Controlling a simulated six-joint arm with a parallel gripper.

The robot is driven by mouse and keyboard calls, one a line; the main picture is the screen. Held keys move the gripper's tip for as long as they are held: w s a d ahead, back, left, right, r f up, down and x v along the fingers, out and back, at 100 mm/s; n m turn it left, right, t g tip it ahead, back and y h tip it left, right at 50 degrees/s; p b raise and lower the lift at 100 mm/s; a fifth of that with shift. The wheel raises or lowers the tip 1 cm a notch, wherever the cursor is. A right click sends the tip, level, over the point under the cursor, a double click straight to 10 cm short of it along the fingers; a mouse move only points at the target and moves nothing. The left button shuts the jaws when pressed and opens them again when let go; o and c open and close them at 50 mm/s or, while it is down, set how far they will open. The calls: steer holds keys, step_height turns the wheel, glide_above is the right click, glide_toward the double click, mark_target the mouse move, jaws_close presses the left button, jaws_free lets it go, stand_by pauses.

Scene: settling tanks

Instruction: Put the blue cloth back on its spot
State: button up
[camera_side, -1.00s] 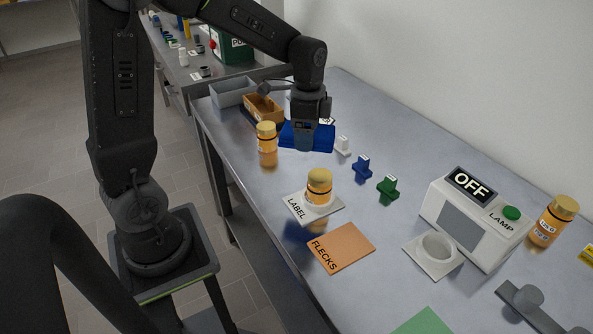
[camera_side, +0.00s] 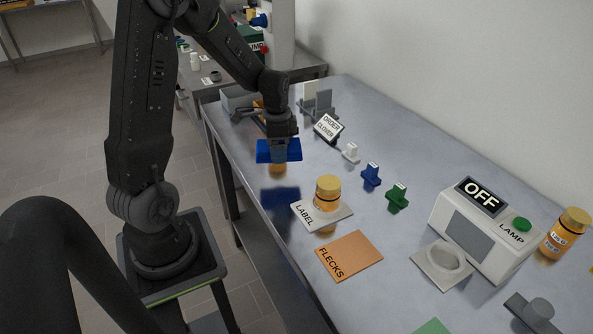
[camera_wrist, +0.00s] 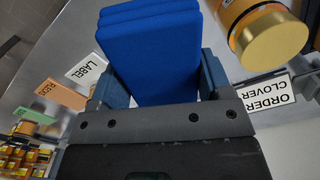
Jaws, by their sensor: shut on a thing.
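The blue cloth (camera_side: 263,151) is a folded, layered pad held in my gripper (camera_side: 281,150) above the table. In the wrist view the cloth (camera_wrist: 152,50) fills the space between the two fingers of my gripper (camera_wrist: 155,85), which are shut on its sides. In the side view the cloth hangs in front of an amber jar (camera_side: 278,169), hiding most of it. In the wrist view a gold-lidded jar (camera_wrist: 272,40) is close beside the cloth at right. I cannot make out a marked spot for the cloth.
A capped jar (camera_side: 327,190) stands on the LABEL plate (camera_side: 304,213), near the FLECKS mat (camera_side: 349,256). An ORDER CLOVER sign (camera_side: 328,127) stands behind the gripper. White, blue (camera_side: 371,174) and green (camera_side: 397,198) pieces line the table's middle. The lamp box (camera_side: 480,228) reads OFF.

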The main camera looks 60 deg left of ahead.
mark_target(297, 178)
steer(key=w+d+f, duration=0.1)
steer(key=w, duration=0.1)
steer(key=w+d+f, duration=0.1)
steer(key=d, duration=0.1)
steer(key=shift+w+f, duration=0.4)
steer(key=shift+f, duration=2.05)
steer(key=shift+f, duration=0.15)
steer(key=o, duration=1)
steer(key=shift+o, duration=0.2)
